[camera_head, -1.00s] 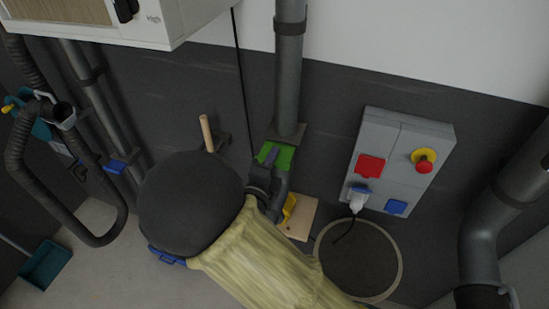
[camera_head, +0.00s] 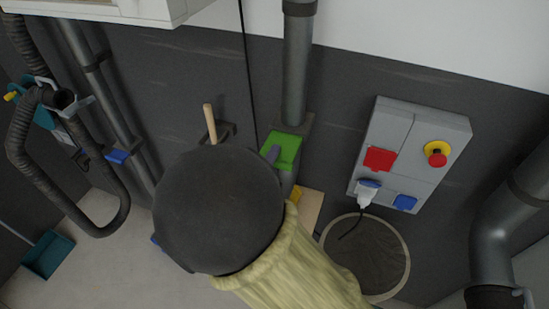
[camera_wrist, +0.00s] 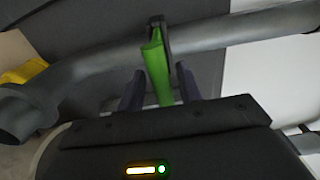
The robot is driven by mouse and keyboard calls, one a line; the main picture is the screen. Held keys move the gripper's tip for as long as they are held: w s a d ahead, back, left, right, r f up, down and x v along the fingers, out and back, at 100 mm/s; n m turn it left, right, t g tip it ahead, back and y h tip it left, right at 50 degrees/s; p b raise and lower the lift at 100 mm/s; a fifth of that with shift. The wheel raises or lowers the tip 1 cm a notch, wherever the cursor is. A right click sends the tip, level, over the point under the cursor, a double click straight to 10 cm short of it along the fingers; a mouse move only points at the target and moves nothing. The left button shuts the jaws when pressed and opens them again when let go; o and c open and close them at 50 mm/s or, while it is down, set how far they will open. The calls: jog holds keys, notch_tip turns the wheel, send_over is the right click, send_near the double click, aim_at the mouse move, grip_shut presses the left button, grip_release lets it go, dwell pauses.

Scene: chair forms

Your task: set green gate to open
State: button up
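The green gate (camera_head: 288,146) is a flat plate set in the grey pipe (camera_head: 297,75) on the back wall. In the wrist view the green gate (camera_wrist: 157,66) juts from a dark collar on the pipe (camera_wrist: 225,30) towards me. My gripper (camera_wrist: 159,88) has one dark finger on each side of the plate, with gaps showing, so it looks open around it.
A grey switch box (camera_head: 412,150) with a red button, a red cover and a plugged cable is to the right. A wooden stick (camera_head: 210,122) stands left of the gate. A round bin (camera_head: 367,258) is below right. A white cabinet (camera_head: 110,8) overhangs at upper left.

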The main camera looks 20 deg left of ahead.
jog(key=shift+s+r, duration=0.1)
jog(key=shift+w, duration=0.2)
jog(key=s+b, duration=0.6)
jog(key=s, duration=1.1)
jog(key=shift+s, duration=0.25)
jog(key=shift+w, duration=0.15)
